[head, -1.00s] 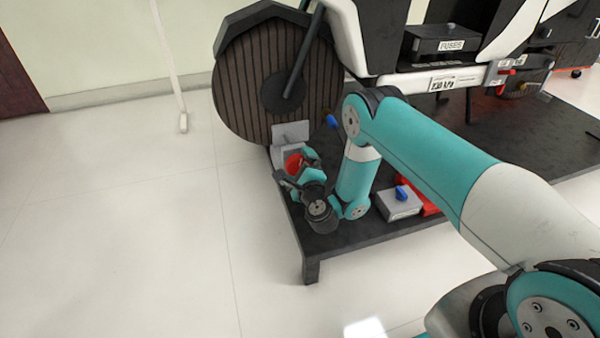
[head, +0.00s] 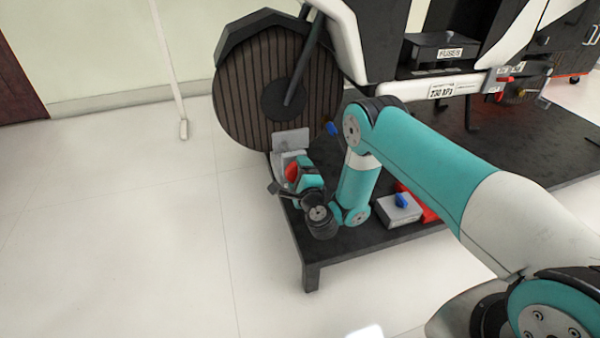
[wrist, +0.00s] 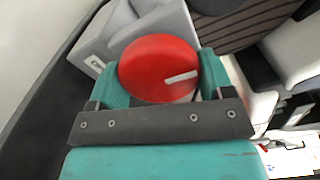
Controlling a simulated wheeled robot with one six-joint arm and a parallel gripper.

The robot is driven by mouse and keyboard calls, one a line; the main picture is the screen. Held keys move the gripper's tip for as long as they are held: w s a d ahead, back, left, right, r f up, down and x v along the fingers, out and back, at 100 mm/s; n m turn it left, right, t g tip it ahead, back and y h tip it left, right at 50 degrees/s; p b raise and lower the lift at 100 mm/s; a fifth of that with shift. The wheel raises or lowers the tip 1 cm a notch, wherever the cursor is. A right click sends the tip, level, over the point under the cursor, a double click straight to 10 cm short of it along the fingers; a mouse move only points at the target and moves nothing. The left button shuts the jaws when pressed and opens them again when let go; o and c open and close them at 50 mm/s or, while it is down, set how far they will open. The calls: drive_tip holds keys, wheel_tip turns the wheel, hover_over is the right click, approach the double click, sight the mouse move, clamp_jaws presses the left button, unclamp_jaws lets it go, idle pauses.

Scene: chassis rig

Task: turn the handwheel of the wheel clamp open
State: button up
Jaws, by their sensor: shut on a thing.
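The red handwheel (wrist: 158,68) sits between my gripper's fingers in the wrist view, with a pale bar mark on its face pointing right and slightly up. It also shows in the head view (head: 291,172), partly covered by my gripper. The grey wheel clamp (wrist: 152,28) is behind it, and its upright plate (head: 291,140) stands against the front wheel (head: 245,95). My gripper (wrist: 160,85) is shut on the handwheel, one teal finger on each side.
The clamp stands at the corner of a dark platform (head: 345,245). A grey box with a blue knob (head: 401,203) and a red part lie right of my wrist. A second blue knob (head: 331,129) is near the wheel. The floor at left is clear, apart from a thin white pole (head: 171,70).

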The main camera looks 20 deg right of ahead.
drive_tip(key=shift+n, duration=0.3)
drive_tip(key=o, duration=0.9)
drive_tip(key=shift+o, duration=0.2)
drive_tip(key=shift+s+p, duration=8.7)
drive_tip(key=shift+p, duration=2.3)
